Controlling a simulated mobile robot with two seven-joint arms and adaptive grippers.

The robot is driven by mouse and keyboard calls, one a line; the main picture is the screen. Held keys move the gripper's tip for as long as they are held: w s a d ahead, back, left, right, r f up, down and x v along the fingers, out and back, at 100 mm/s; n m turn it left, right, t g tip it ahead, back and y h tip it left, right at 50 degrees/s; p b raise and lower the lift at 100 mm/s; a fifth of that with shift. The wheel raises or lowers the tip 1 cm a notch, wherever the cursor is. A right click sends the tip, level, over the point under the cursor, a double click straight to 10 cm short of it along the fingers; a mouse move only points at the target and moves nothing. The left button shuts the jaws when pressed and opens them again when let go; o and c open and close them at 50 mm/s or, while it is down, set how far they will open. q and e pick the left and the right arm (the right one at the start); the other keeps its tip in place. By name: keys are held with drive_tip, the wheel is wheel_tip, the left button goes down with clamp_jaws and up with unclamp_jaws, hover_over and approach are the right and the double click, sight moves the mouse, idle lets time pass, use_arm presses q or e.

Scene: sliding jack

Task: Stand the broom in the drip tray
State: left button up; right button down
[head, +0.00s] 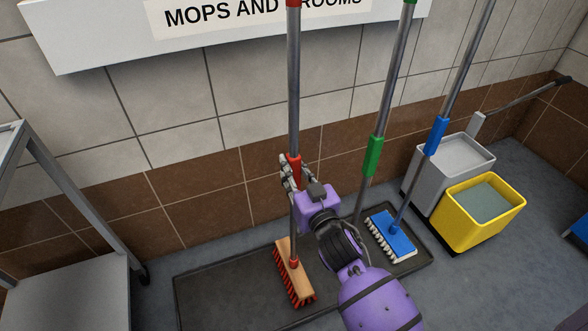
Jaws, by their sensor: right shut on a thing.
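The broom has a grey metal handle (293,90) with a red grip and a wooden head with red bristles (294,272). It is near upright, its head over or on the dark drip tray (215,290) on the floor by the wall. I cannot tell whether the bristles touch the tray. My right gripper (291,172) is shut on the broom at its red grip. My purple arm comes in from the lower right and hides part of the tray. My left gripper is not in view.
A blue-headed brush (390,236) stands on the tray's right part, and a green-gripped handle (374,155) stands behind my arm, its foot hidden. A yellow bucket (478,225) and grey wringer are at right. A metal cart (70,285) stands at left. The tray's left part is clear.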

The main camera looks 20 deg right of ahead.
drive_tip(key=shift+r, duration=0.1)
drive_tip(key=shift+f+b, duration=0.3)
drive_tip(key=shift+f, duration=0.3)
idle(0.6)
drive_tip(key=c, duration=1.4)
unclamp_jaws()
drive_tip(key=shift+f, duration=0.15)
drive_tip(key=s, duration=1.2)
drive_tip(key=shift+d, duration=0.2)
